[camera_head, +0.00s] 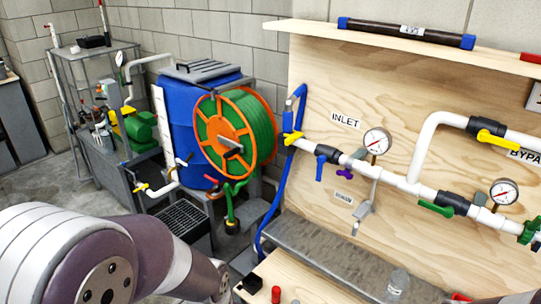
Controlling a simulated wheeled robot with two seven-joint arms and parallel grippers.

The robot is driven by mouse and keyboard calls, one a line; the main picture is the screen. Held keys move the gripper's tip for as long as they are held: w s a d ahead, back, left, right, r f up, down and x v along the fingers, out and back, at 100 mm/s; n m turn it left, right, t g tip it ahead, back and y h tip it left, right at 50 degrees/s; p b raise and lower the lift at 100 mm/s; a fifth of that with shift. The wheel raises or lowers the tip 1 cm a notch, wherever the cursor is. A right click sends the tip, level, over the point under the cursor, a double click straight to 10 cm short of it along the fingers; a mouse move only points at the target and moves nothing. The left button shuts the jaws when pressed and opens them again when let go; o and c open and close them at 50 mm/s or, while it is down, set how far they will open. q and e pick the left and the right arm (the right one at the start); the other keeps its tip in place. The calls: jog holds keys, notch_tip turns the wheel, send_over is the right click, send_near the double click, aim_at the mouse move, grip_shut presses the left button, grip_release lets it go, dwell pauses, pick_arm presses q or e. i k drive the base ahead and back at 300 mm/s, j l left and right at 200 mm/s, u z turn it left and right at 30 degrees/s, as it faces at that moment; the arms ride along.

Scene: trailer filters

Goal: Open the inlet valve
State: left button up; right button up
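A wooden panel carries a white pipe run with an INLET label (346,120) above its left part. Below and left of that label, a dark valve body (327,153) sits in the pipe with a blue lever (319,170) pointing down, across the pipe. A yellow handle (292,137) is at the pipe's left end by the blue hose. A small purple handle (344,174) hangs just right of the blue lever. My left arm crosses the lower left, well apart from the panel. Neither gripper shows.
Pressure gauges (377,141) stand on the pipe. A yellow-handled bypass valve (490,137) and a green-handled valve (436,208) are to the right. A blue barrel and orange hose reel (237,138) stand left of the panel. A grey ledge (330,250) runs below the pipes, with a clear jar (397,285) nearby.

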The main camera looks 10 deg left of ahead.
aim_at(321, 160)
jog(key=i+j+u, duration=0.6)
jog(key=i+u, duration=0.2)
jog(key=k, duration=0.1)
